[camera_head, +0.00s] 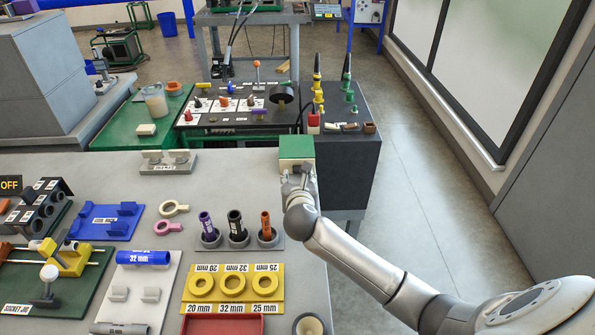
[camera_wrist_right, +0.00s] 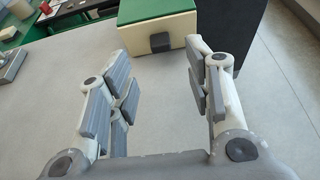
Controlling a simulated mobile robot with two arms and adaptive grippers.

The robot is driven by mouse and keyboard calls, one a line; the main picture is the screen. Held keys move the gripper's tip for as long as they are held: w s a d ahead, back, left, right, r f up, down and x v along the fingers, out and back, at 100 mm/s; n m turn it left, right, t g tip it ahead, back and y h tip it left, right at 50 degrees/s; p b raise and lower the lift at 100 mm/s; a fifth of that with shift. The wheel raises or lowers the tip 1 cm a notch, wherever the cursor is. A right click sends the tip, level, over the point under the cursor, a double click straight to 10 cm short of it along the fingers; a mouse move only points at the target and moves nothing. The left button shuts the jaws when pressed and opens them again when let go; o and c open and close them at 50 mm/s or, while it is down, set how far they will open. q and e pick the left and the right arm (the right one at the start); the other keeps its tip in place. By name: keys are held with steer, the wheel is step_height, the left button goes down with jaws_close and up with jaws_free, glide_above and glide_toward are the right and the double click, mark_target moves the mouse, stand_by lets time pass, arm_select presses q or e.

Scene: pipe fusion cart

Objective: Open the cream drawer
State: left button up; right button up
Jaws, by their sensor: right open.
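The cream drawer (camera_wrist_right: 184,48) forms the front of a small box with a green top (camera_wrist_right: 150,9). A dark square knob (camera_wrist_right: 160,42) sits in the middle of that front, and the drawer looks shut. In the head view the box (camera_head: 296,147) stands at the far right corner of the grey table. My right gripper (camera_head: 299,182) is just in front of it and partly hides its front. In the wrist view my right gripper (camera_wrist_right: 158,65) is open and empty, with the knob beyond and between its fingers, apart from them. My left gripper is not in view.
Three sockets with upright pipes (camera_head: 238,238) and a yellow ring tray (camera_head: 232,287) stand left of my right arm. A grey block (camera_head: 168,163) is left of the box. Behind are a dark cabinet (camera_head: 350,165) and a green bench (camera_head: 120,125). Table between is clear.

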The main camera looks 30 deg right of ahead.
mark_target(298, 171)
steer(key=x, duration=0.5)
steer(key=shift+w+d+f, duration=0.15)
steer(key=shift+w+f, duration=0.1)
steer(key=shift+w, duration=0.05)
steer(key=shift+w+d+f, duration=0.2)
steer(key=shift+w+d, duration=0.05)
steer(key=shift+w, duration=0.25)
steer(key=shift+w+d+f, duration=0.1)
steer(key=shift+w, duration=0.1)
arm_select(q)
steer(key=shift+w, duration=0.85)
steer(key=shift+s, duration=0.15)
arm_select(e)
steer(key=shift+c, duration=0.3)
steer(key=shift+c, duration=1.3)
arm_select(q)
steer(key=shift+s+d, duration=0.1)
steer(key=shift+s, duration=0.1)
arm_select(e)
jaws_close()
